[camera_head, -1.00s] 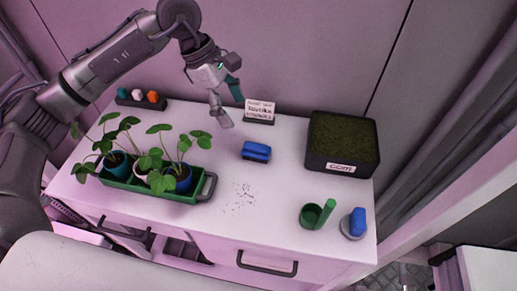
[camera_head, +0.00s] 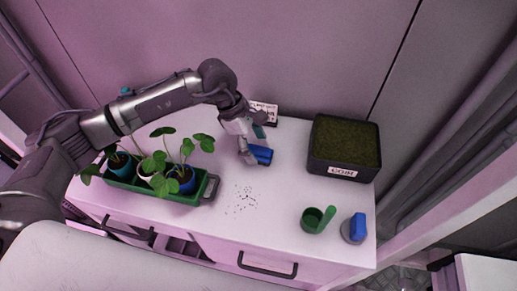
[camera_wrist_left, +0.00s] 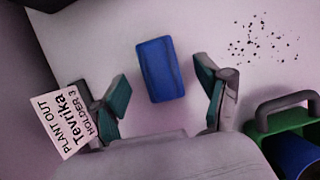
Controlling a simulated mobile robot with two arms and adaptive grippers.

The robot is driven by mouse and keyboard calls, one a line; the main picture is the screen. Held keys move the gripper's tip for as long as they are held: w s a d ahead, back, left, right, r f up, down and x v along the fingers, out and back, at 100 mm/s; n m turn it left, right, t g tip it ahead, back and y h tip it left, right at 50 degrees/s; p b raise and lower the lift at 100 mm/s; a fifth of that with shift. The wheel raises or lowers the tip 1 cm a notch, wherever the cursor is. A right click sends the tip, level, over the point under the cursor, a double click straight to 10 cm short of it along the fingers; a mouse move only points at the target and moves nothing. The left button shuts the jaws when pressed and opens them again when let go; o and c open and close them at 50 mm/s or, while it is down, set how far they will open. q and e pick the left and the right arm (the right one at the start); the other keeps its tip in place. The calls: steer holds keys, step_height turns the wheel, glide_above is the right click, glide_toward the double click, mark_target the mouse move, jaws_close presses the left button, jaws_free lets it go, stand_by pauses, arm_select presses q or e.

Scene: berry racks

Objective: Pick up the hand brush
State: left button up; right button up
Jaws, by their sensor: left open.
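The hand brush, a small blue block-like piece, lies on the white bench; in the head view it (camera_head: 261,155) is partly covered by my gripper. In the left wrist view the brush (camera_wrist_left: 160,69) shows whole, ahead of and between the two spread fingers. My left gripper (camera_head: 254,147) is open and empty, pointing down over the brush. Its green-padded fingers also show in the left wrist view (camera_wrist_left: 163,92), one on each side with gaps to the brush. I cannot tell its exact height above it. My right gripper is not in view.
A green tray (camera_head: 150,189) of potted plants stands left of the brush, dark specks (camera_head: 244,200) lie in front. A sign (camera_head: 265,112) stands behind. At right are a black soil box (camera_head: 340,171), a green scoop (camera_head: 312,219) and a blue-topped round item (camera_head: 356,228).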

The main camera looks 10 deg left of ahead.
mark_target(268, 152)
arm_select(q)
steer(key=shift+x, duration=1.25)
steer(key=c, duration=1.3)
steer(key=shift+o, duration=0.2)
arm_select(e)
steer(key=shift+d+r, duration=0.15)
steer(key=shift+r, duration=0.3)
arm_select(q)
steer(key=shift+r, duration=0.1)
steer(key=shift+w+r, duration=0.1)
steer(key=shift+r, duration=0.35)
steer(key=r, duration=0.1)
steer(key=r+b, duration=0.1)
steer(key=d+r+b, duration=0.1)
steer(key=shift+s+d+r, duration=0.1)
steer(key=shift+s+r, duration=0.2)
steer(key=shift+s, duration=0.1)
steer(key=s+d+r+b, duration=0.3)
steer(key=s+d+r, duration=0.2)
steer(key=d, duration=0.4)
steer(key=shift+s+r, duration=0.15)
steer(key=shift+r, duration=0.6)
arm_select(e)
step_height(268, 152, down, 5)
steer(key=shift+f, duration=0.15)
arm_select(q)
steer(key=shift+a, duration=0.1)
